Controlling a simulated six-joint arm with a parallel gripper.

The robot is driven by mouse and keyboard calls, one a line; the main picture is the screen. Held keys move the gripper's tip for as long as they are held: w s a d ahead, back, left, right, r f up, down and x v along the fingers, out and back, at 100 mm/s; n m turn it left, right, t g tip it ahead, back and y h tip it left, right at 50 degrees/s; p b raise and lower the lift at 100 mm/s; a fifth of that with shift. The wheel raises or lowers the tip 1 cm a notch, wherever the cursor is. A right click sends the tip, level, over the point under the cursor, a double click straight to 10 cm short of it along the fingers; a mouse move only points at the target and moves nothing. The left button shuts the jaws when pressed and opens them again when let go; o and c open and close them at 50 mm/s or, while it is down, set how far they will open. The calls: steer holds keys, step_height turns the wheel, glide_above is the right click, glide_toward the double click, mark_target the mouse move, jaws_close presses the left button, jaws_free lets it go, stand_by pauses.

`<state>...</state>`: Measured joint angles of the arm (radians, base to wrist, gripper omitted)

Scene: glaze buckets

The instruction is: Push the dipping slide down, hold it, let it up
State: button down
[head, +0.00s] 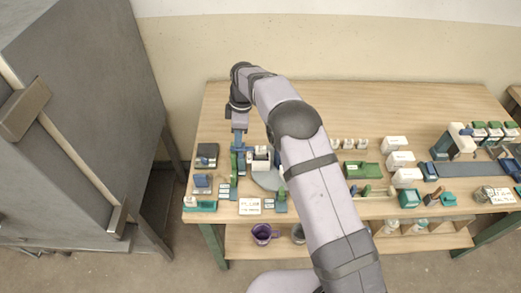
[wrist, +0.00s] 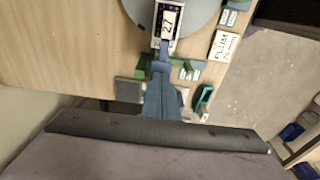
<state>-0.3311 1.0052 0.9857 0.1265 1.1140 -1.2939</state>
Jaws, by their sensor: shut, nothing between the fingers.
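My gripper (head: 239,137) points down at the left end of the bench, its blue fingers together and nothing visible between them. In the wrist view the shut fingers (wrist: 160,72) reach out from the dark palm bar. Below them in the head view stands a green upright (head: 234,163) of the dipping stand; its green part also shows beside the fingertips in the wrist view (wrist: 143,66). The slide itself is mostly hidden by my fingers, and I cannot tell whether they touch it. A white unit with a display (wrist: 167,22) reading 27 is just beyond the fingertips.
A grey round plate (head: 268,181) lies right of the stand. A card (wrist: 224,45) reads PLUM. A purple bucket (head: 262,233) stands on the lower shelf. A dark scale-like block (head: 206,154) and small boxes crowd the left edge. A large grey cabinet (head: 75,110) stands left.

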steer(key=shift+s+f+b, duration=0.1)
steer(key=shift+f+b, duration=0.85)
steer(key=shift+f, duration=0.95)
steer(key=shift+r, duration=0.1)
stand_by(1.4)
steer(key=shift+r+p, duration=2)
steer(key=shift+r, duration=1)
steer(key=shift+r+p, duration=1.85)
steer(key=shift+r, duration=0.55)
